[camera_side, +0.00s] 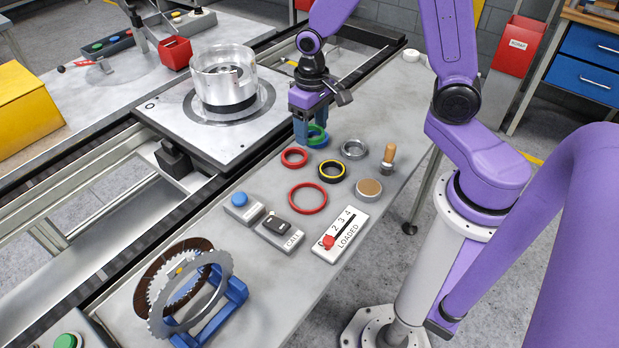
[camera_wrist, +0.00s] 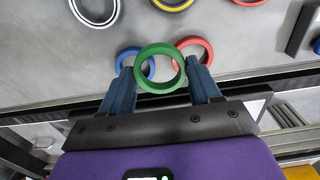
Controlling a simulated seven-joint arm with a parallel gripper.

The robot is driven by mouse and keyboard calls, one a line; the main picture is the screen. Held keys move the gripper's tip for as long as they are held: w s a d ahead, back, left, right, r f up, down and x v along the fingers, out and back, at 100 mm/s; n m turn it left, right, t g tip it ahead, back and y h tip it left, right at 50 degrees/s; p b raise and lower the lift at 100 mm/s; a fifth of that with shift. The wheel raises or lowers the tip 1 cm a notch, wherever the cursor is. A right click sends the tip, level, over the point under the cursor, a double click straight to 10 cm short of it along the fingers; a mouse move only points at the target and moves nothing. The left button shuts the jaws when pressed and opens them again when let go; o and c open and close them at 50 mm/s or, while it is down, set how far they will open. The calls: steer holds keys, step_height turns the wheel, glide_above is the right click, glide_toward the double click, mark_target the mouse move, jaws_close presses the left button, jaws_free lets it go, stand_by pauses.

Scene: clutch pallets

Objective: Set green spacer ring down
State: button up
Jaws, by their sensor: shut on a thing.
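The green spacer ring (camera_wrist: 160,89) is between the two blue fingers of my gripper (camera_wrist: 160,68) in the wrist view, and the gripper is shut on it. In the side view the green ring (camera_side: 321,128) shows at the fingertips of my gripper (camera_side: 309,138), low over the bench. It looks larger than the rings on the bench and overlaps a blue ring (camera_wrist: 123,56) and a red ring (camera_wrist: 207,47) in the wrist view, so it seems held above them. The exact gap to the bench cannot be told.
On the bench (camera_side: 262,190) lie red rings (camera_side: 294,163), a black-yellow ring (camera_side: 332,180), a grey ring (camera_side: 354,157), a wooden-handled tool (camera_side: 389,155) and a LOADED counter (camera_side: 340,243). A pallet (camera_side: 165,115) carries a clear cylinder (camera_side: 222,75) at left.

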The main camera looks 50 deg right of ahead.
steer(key=s+a+r, duration=0.2)
steer(key=s+r, duration=0.1)
steer(key=s, duration=0.4)
steer(key=s+a+r+m, duration=0.1)
steer(key=s+a+r, duration=0.15)
steer(key=s, duration=0.45)
steer(key=s+a+r, duration=0.2)
steer(key=s+r, duration=0.2)
steer(key=s, duration=0.3)
glide_toward(308, 200)
steer(key=shift+s+d+f, duration=0.35)
steer(key=shift+s, duration=0.25)
steer(key=shift+w+a+f, duration=0.3)
steer(key=shift+w+f, duration=0.3)
steer(key=shift+f, duration=1.7)
steer(key=shift+f, duration=0.45)
